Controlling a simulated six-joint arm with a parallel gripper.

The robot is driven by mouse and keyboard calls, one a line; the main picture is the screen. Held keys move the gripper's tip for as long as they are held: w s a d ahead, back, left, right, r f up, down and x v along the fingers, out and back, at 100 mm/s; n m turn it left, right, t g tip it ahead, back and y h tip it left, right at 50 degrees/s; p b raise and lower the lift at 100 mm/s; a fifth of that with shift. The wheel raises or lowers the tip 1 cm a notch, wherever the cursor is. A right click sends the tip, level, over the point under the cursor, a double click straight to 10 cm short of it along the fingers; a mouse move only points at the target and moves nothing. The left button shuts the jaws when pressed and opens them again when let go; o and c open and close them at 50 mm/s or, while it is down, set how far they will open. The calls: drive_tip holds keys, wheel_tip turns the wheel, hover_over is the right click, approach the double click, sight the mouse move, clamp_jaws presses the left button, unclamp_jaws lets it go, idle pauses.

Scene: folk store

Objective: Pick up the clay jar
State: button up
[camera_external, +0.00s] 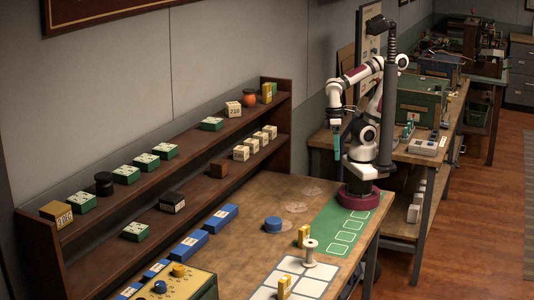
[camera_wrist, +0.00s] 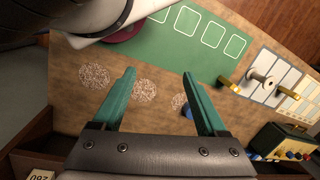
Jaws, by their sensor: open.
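The clay jar (camera_external: 249,98) is small, round and orange-red with a dark top.
The wooden shelf (camera_external: 190,137) holds several green, cream and dark blocks and a black jar (camera_external: 103,184). A blue disc (camera_external: 273,224) and a white spool (camera_external: 310,252) stand on the table.

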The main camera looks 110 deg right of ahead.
drive_tip(key=m+h, duration=1.2)
drive_tip(key=h, duration=0.3)
approach(247, 93)
drive_tip(key=s+a+f, duration=0.1)
drive_tip(key=s, duration=0.1)
drive_tip(key=x, duration=0.5)
drive_tip(key=r+x, duration=0.1)
drive_tip(key=x, duration=0.8)
drive_tip(key=shift+w+d+r, duration=0.15)
drive_tip(key=shift+d, duration=0.25)
drive_tip(key=shift+w+d+r, duration=0.1)
drive_tip(key=shift+w+d, duration=0.1)
drive_tip(key=shift+d, duration=0.15)
drive_tip(key=shift+d+f, duration=0.2)
drive_tip(key=shift+d, duration=0.15)
drive_tip(key=shift+r, duration=0.1)
clamp_jaws()
